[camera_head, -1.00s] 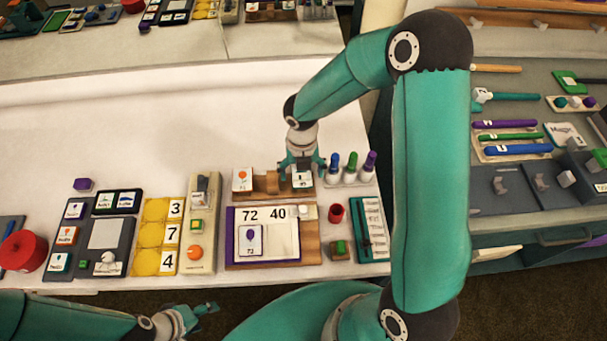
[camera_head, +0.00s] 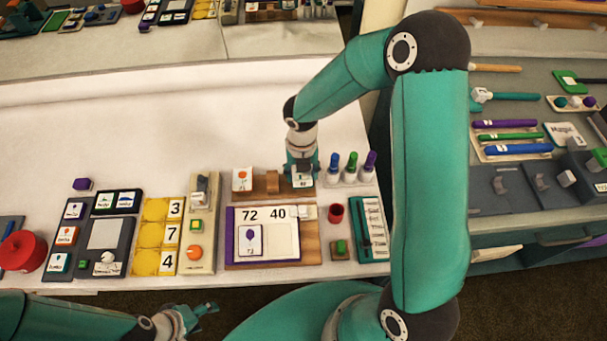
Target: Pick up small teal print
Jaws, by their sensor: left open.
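A small white print card (camera_head: 302,183) stands in the right slot of a wooden rack (camera_head: 272,187). It carries small dark marks, and its picture is mostly hidden by my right gripper (camera_head: 302,170). That gripper points down, with its fingers closed in at the card's two sides. Another small card with an orange picture (camera_head: 242,179) stands in the rack's left slot. I cannot make out teal on the gripped card. My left gripper (camera_head: 208,310) is open and empty, low in front of the table edge.
A board (camera_head: 310,245) with numbers 72 and 40 and a balloon card lies in front of the rack. Capped markers (camera_head: 352,163) stand just right of it. The white table behind is clear.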

